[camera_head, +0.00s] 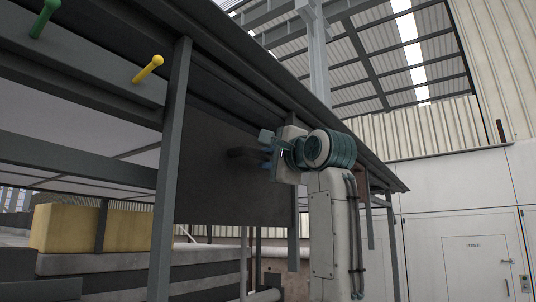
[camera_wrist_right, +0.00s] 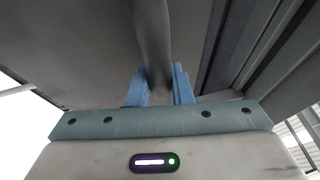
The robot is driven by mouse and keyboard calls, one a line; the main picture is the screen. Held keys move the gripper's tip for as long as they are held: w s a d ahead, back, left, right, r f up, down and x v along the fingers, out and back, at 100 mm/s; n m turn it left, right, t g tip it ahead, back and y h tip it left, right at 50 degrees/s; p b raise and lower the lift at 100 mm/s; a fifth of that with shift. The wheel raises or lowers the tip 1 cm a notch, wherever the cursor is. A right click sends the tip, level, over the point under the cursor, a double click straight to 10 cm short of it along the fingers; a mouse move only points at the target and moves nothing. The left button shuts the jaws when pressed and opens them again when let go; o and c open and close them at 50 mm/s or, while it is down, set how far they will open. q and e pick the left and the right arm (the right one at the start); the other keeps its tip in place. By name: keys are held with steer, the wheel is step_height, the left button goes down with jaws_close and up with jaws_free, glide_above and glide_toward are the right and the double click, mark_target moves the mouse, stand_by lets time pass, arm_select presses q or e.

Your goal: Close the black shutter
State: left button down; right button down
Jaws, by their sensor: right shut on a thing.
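The black shutter (camera_head: 222,185) is a flat dark panel hanging below the sloping top beam, to the right of the nearest post. A dark handle (camera_head: 240,152) sticks out from its right part. My right gripper (camera_head: 266,152) is at the handle, with its blue fingers shut on it. In the right wrist view the two blue fingers (camera_wrist_right: 159,88) are on either side of the dark handle bar (camera_wrist_right: 151,35), and the shutter's grey face (camera_wrist_right: 75,60) fills the upper left. My left gripper is not in view.
A grey post (camera_head: 170,170) stands left of the shutter. Green (camera_head: 45,17) and yellow (camera_head: 148,68) pegs stick out at upper left. Yellow blocks (camera_head: 75,228) lie on a ledge below. White walls and a door (camera_head: 476,268) are at right.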

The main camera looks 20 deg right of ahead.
steer(key=b, duration=0.7)
glide_toward(256, 208)
steer(key=x, duration=0.2)
steer(key=r+x, duration=0.1)
steer(key=x, duration=0.2)
steer(key=shift+r, duration=0.15)
steer(key=shift+f, duration=0.4)
steer(key=shift+w+f, duration=0.15)
steer(key=shift+f, duration=0.15)
steer(key=c, duration=1.5)
jaws_free()
steer(key=shift+b, duration=0.3)
steer(key=shift+o, duration=1)
